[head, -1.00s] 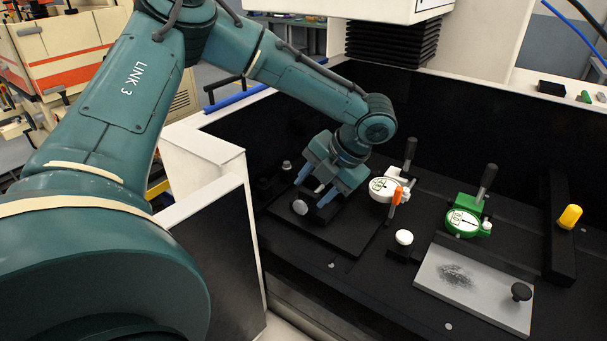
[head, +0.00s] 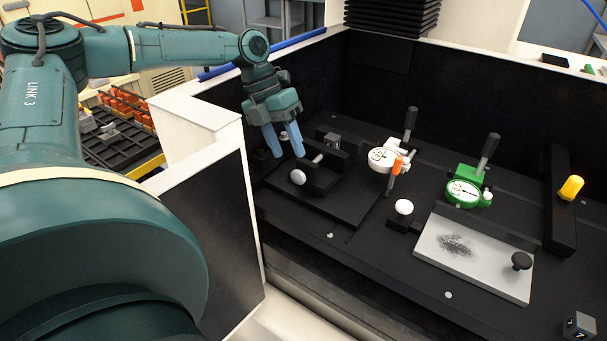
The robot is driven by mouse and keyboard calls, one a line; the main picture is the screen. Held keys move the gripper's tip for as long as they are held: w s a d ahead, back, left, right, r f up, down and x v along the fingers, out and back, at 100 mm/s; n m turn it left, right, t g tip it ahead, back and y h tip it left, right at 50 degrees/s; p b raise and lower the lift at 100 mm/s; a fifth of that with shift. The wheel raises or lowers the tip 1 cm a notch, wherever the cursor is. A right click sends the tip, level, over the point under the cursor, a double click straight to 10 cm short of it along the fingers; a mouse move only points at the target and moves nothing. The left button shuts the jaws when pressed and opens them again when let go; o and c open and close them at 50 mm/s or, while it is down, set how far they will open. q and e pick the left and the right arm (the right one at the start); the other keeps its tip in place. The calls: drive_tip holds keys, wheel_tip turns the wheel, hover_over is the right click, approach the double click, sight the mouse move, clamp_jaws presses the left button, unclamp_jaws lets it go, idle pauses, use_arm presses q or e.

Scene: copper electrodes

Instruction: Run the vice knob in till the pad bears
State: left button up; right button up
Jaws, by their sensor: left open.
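The dark vice (head: 322,181) sits on a black base plate at the left of the machine table. Its white round knob (head: 298,177) faces the front. A short pale rod (head: 317,158) shows behind the knob, between the vice walls. A small dark block (head: 328,141) is at the back of the vice. I cannot tell whether a pad touches it. My left gripper (head: 288,156) is open, its two blue fingers pointing down, above and left of the knob and apart from it in the picture. Nothing shows between the fingers. My right gripper is out of view.
Right of the vice stand a white dial gauge (head: 380,158) with an orange-tipped part, a white button (head: 404,207) and a green dial gauge (head: 464,193). A grey plate (head: 475,258) with a black knob lies front right. White enclosure walls (head: 198,128) border the left.

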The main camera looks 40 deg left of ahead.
use_arm(q)
drive_tip(key=b+x, duration=0.1)
drive_tip(key=x, duration=0.3)
drive_tip(key=shift+f, duration=0.25)
drive_tip(key=shift+d, duration=0.1)
drive_tip(key=shift+d+f+b, duration=0.15)
drive_tip(key=shift+f+b, duration=0.15)
drive_tip(key=shift+b, duration=0.55)
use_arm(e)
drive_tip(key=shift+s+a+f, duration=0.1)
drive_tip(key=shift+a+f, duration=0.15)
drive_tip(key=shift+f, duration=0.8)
